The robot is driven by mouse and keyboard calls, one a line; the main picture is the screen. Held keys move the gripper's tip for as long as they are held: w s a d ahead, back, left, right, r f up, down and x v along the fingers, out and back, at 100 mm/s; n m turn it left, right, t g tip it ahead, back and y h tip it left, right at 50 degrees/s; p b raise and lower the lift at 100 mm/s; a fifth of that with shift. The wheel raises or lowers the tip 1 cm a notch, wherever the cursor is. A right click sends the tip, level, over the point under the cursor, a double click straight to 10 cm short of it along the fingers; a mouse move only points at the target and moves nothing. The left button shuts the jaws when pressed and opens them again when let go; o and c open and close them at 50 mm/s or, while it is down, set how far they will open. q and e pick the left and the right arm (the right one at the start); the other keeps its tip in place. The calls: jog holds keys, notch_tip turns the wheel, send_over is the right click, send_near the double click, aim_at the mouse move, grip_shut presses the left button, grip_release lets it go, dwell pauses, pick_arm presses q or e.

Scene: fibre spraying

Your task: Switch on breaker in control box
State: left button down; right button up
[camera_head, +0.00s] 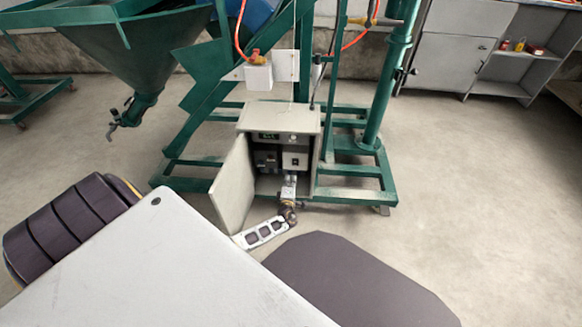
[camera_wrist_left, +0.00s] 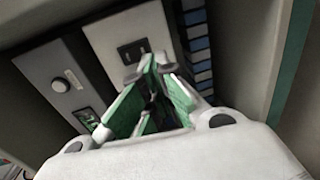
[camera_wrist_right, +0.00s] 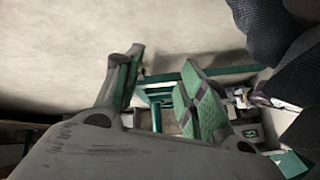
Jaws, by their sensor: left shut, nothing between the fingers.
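The grey control box (camera_head: 311,122) stands on the green frame with its door (camera_head: 233,188) swung open to the left. Inside, the white breaker block (camera_head: 295,159) sits on the right, with a small dark switch. In the left wrist view the breaker's dark switch (camera_wrist_left: 133,50) lies just beyond the fingertips. My left gripper (camera_head: 291,176) reaches into the box's opening, just below the breaker. Its green-padded fingers (camera_wrist_left: 152,66) are together and empty; I cannot tell whether they touch the breaker. My right gripper (camera_wrist_right: 163,62) is open and empty, away from the box.
The green machine frame (camera_head: 350,196) surrounds the box. A grey cabinet (camera_head: 448,66) stands back right. Open floor (camera_head: 470,190) lies right.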

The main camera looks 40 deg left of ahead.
pick_arm(q)
jog(key=s+d+f+p, duration=0.1)
jog(key=s+d+p, duration=0.1)
jog(key=s+d, duration=0.2)
jog(key=shift+s, duration=1.25)
pick_arm(e)
jog(key=shift+n+g+h, duration=0.3)
jog(key=shift+g, duration=0.2)
jog(key=shift+s+d+r, duration=0.1)
jog(key=shift+d+r, duration=0.05)
jog(key=shift+r, duration=0.7)
jog(key=shift+d+r, duration=0.2)
jog(key=shift+r, duration=0.65)
jog(key=shift+s+d+r, duration=0.1)
jog(key=shift+d+r, duration=0.05)
jog(key=shift+r, duration=0.7)
jog(key=shift+f, duration=0.1)
